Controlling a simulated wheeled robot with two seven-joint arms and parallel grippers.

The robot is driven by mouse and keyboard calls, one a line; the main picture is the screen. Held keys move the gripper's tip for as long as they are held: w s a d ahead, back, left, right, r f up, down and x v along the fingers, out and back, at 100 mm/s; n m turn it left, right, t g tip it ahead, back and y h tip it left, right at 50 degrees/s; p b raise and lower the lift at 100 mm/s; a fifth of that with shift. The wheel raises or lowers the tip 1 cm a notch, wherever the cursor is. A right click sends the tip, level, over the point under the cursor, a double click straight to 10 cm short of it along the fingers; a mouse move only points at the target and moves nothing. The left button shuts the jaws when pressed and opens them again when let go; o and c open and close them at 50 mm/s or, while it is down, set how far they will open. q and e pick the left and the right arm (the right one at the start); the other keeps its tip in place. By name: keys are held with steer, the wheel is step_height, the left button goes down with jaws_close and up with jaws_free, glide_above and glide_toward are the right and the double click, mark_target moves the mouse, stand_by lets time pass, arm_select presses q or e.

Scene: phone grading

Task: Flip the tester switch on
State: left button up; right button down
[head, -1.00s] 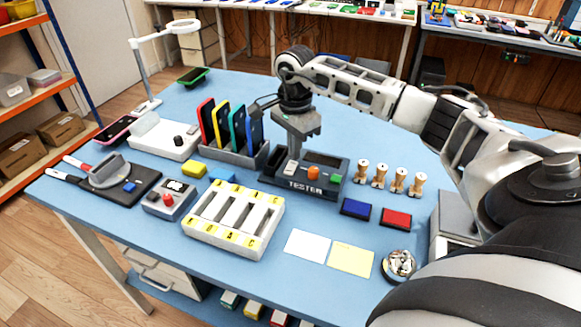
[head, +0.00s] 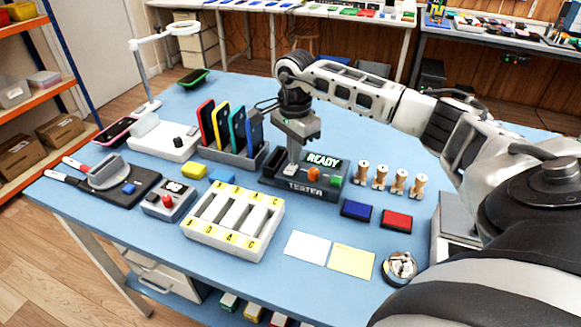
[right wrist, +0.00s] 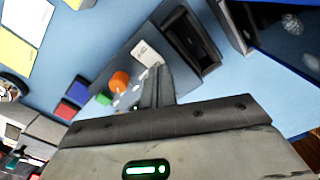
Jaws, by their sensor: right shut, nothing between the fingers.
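The tester (head: 305,181) is a dark box on the blue table, with an orange knob (head: 313,173), a green button (head: 336,181) and a display (head: 323,160) that reads READY in green. My right gripper (head: 293,168) points down over the left part of the tester, shut and empty. In the right wrist view its fingers (right wrist: 158,75) reach the tester's panel beside a pale plate (right wrist: 146,53), near the orange knob (right wrist: 119,82). The switch is not clearly seen; the fingers may hide it. My left gripper is not in view.
A rack of coloured phones (head: 232,155) stands close left of the tester. Several wooden stamps (head: 380,177) stand to the right, with a blue pad (head: 356,210) and a red pad (head: 396,219) in front. A white tray (head: 235,225) lies front left.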

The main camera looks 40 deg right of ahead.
step_height(320, 180, up, 7)
steer(key=p, duration=0.4)
steer(key=shift+f+p, duration=0.15)
steer(key=shift+p, duration=0.15)
stand_by(0.4)
